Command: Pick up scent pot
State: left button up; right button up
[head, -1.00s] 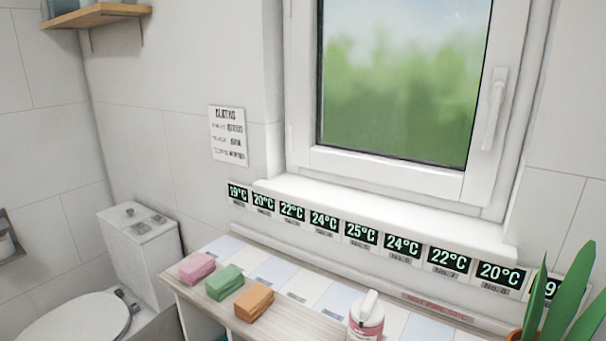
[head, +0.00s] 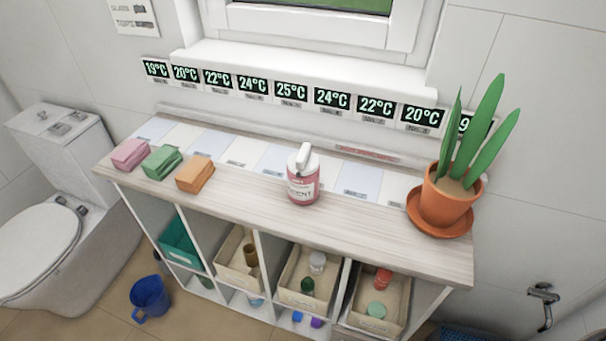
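A pink and white bottle (head: 303,176) with a white top stands upright on the cart's wooden top, near its middle. Its label is only partly legible and may end in "CENT"; I cannot tell whether it is the scent pot. Small pots sit in the bins below: a white one (head: 317,262), a dark green one (head: 307,286), a red one (head: 383,278), a pale green one (head: 376,310) and a brown one (head: 250,255). Neither of my grippers shows in the head view.
Temperature displays (head: 291,91) line the wall behind. A blue jug (head: 150,298) and toilet (head: 42,232) are at left.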

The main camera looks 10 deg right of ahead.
aim_at(304, 191)
jog(key=i+j+z, duration=0.1)
jog(key=j+z, duration=0.65)
jog(key=i+j+z, duration=0.1)
jog(key=j+z, duration=0.25)
jog(key=l, duration=0.1)
